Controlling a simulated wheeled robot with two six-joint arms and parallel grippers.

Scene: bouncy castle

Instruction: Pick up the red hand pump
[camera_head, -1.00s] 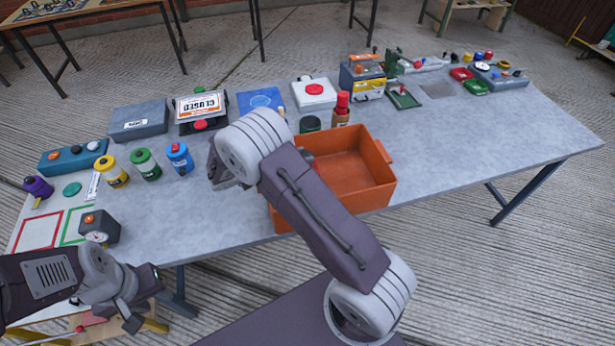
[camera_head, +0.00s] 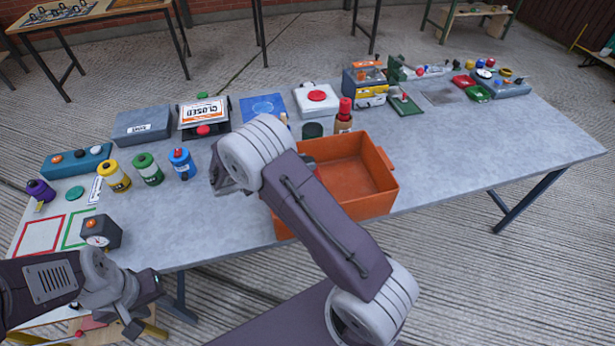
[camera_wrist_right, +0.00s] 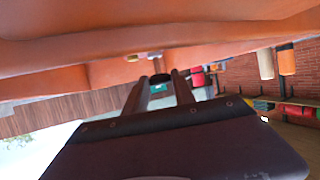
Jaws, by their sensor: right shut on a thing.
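I cannot pick out the red hand pump for certain. A red-topped upright cylinder (camera_head: 344,112) with a brown lower part stands behind the orange crate (camera_head: 372,190). My right arm crosses in front of the crate and hides its left part and my right gripper in the head view. In the right wrist view, my right gripper (camera_wrist_right: 160,84) has its fingers close together, with orange walls very near. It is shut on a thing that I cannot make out. My left gripper (camera_head: 142,306) is low at the left, in front of the table edge, and looks open and empty.
A dark gauge box (camera_head: 102,232) is near the front edge. The grey tabletop right of the crate (camera_head: 465,150) is largely clear.

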